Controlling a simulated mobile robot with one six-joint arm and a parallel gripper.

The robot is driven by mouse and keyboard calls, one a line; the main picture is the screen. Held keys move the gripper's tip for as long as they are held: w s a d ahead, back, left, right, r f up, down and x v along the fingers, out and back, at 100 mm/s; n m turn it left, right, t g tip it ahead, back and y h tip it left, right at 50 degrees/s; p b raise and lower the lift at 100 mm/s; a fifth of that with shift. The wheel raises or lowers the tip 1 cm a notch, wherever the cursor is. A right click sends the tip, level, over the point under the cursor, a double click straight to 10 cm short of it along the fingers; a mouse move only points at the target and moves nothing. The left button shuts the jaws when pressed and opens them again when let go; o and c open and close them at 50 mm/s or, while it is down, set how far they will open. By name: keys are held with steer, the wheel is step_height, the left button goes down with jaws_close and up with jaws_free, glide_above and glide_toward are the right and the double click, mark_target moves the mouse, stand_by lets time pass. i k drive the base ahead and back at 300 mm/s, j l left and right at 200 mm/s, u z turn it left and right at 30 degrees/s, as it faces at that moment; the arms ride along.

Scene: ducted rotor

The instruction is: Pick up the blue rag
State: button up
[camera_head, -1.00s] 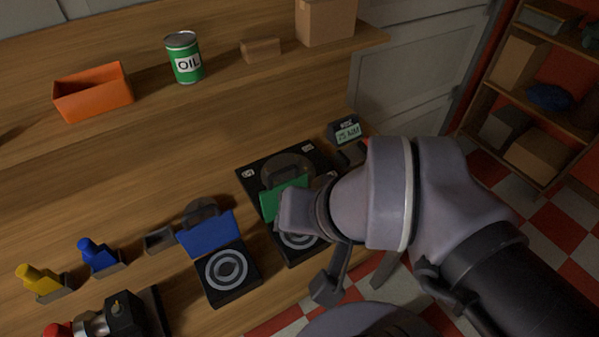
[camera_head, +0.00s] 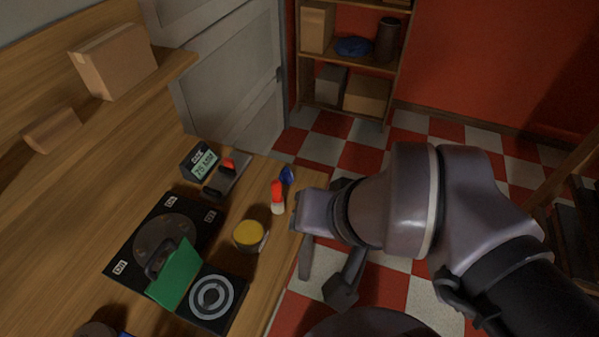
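A crumpled blue rag (camera_head: 353,46) lies on a shelf of the wooden rack at the back, between a cardboard box and a dark cylinder. My gripper (camera_head: 322,280) is in front of the bench's right edge, over the checkered floor. It is well apart from the rag, much nearer to the camera.
The wooden bench (camera_head: 60,225) fills the left. On it are a black panel with a green flap (camera_head: 177,276), a yellow-topped item (camera_head: 250,235), a red-and-white bottle (camera_head: 278,197) and a small blue item (camera_head: 287,176). Checkered floor lies clear before the rack (camera_head: 346,117).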

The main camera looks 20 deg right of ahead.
mark_target(286, 177)
steer(key=u, duration=1.85)
steer(key=z, duration=1.85)
steer(key=i+l, duration=0.6)
steer(key=i, duration=0.25)
